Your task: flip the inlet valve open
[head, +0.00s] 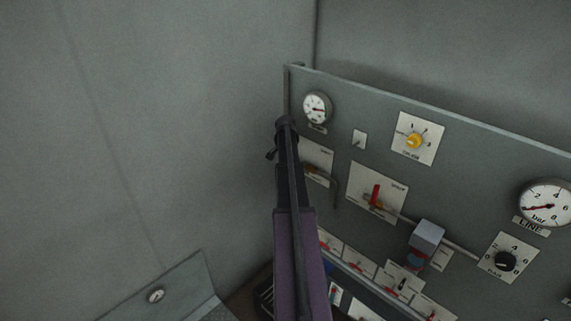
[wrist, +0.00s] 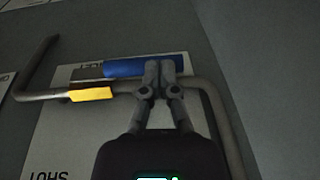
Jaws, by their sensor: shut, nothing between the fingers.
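The inlet valve's white plate (wrist: 62,135) fills the middle of the wrist view, with a grey pipe (wrist: 215,92) crossing it. A blue handle (wrist: 125,67) lies roughly along the pipe, above it in the picture. A yellow piece (wrist: 91,94) sits on the pipe to the left. My gripper (wrist: 159,68) is shut and empty, its fingertips over the blue handle's right end, hiding that part. I cannot tell whether they touch it. In the head view the inlet plate (head: 318,152) is partly behind my arm, and the fingers cannot be made out.
The upright panel (head: 345,105) carries gauges (head: 316,107), a yellow knob (head: 414,141), a black knob (head: 505,261) and a red-levered valve (head: 375,195) right of the inlet. A grey box (head: 426,236) juts out lower down. Plain wall lies left of the panel.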

